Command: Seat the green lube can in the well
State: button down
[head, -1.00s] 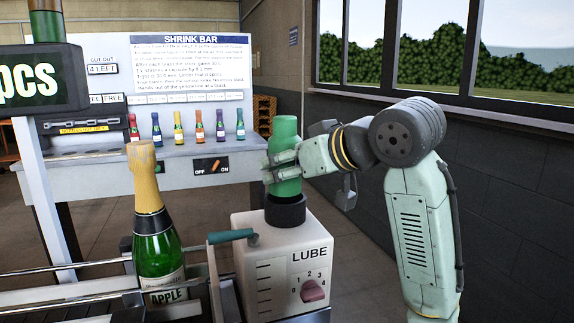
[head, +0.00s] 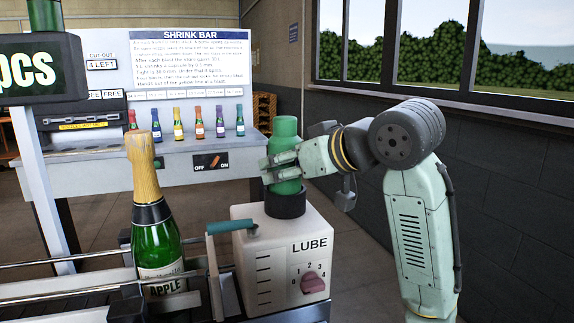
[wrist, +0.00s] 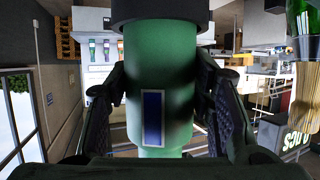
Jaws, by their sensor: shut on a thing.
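The green lube can (head: 285,158) stands upright in my gripper (head: 283,170), which is shut on its middle. The can's lower end is at the mouth of the black well collar (head: 286,206) on top of the white LUBE box (head: 285,255). It appears to be inside the rim, but how deep is hidden. In the wrist view, which is upside down, the green can (wrist: 160,85) with a blue label fills the middle between my fingers. The dark collar (wrist: 160,10) crosses its lower end at the top edge.
A teal-handled lever (head: 232,227) is left of the collar. A champagne bottle (head: 155,245) stands on the rails further left. Several small coloured bottles line the bench (head: 120,185) behind. A dark wall (head: 500,185) is at right.

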jog(key=shift+f+b, duration=0.4)
jog(key=shift+f, duration=0.25)
jog(key=c, duration=0.7)
grip_release()
jog(key=shift+f, duration=0.15)
jog(key=v, duration=1.2)
jog(key=shift+s, duration=0.1)
